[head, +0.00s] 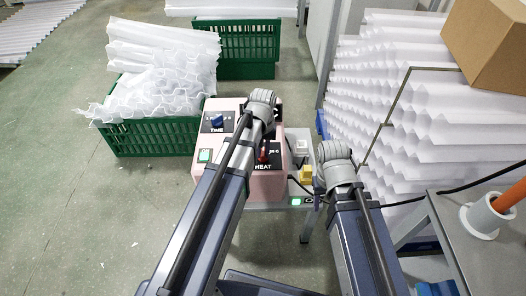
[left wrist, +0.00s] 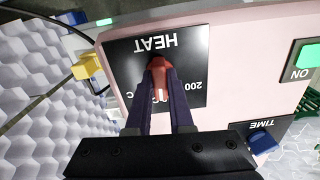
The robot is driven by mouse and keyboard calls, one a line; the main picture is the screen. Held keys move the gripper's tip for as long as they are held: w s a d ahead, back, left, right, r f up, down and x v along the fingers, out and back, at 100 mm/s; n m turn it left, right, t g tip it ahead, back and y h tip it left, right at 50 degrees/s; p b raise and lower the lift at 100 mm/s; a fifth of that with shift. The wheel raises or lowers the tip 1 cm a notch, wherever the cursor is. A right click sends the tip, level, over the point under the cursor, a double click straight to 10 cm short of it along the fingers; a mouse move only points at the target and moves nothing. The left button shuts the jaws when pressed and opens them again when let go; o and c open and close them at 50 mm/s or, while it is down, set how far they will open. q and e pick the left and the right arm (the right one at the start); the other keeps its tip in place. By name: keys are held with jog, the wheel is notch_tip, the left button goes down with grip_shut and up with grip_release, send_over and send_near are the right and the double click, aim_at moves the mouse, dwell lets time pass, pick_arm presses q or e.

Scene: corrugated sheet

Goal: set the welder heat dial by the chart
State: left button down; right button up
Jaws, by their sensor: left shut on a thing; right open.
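The pink welder box (head: 238,184) stands on a small stand in the middle of the head view. Its red heat dial (head: 264,156) sits on a black HEAT panel and shows upside down in the left wrist view (left wrist: 160,72). My left gripper (left wrist: 160,88) has its two dark fingers closed on either side of the red dial. Numbers on the panel are partly covered, and the dial's setting cannot be read. My right gripper (head: 320,188) is open beside the box, its fingers mostly hidden by its wrist. I cannot make out a chart.
The blue TIME dial (head: 217,122) and green ON button (head: 205,156) are on the same box. A yellow part (head: 306,175) lies right of it. Green crates (head: 155,137) stand left and behind; stacked white corrugated sheets (head: 410,110) fill the right.

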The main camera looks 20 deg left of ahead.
aim_at(263, 151)
dwell(0.5)
pick_arm(q)
jog(key=c, duration=0.8)
grip_release()
notch_tip(263, 151, up, 8)
jog(key=p, duration=0.8)
jog(key=shift+f, duration=0.1)
jog(key=s+d+m+y, duration=0.1)
jog(key=s+d+m, duration=0.2)
jog(key=s+d, duration=0.35)
jog(key=s+d+m, duration=0.3)
jog(key=s+d, duration=0.1)
jog(key=s, duration=0.5)
jog(key=r+p, duration=0.8)
jog(key=w+r+p, duration=0.1)
jog(key=r+p, duration=0.3)
jog(key=shift+d+r, duration=0.1)
jog(key=shift+r, duration=0.15)
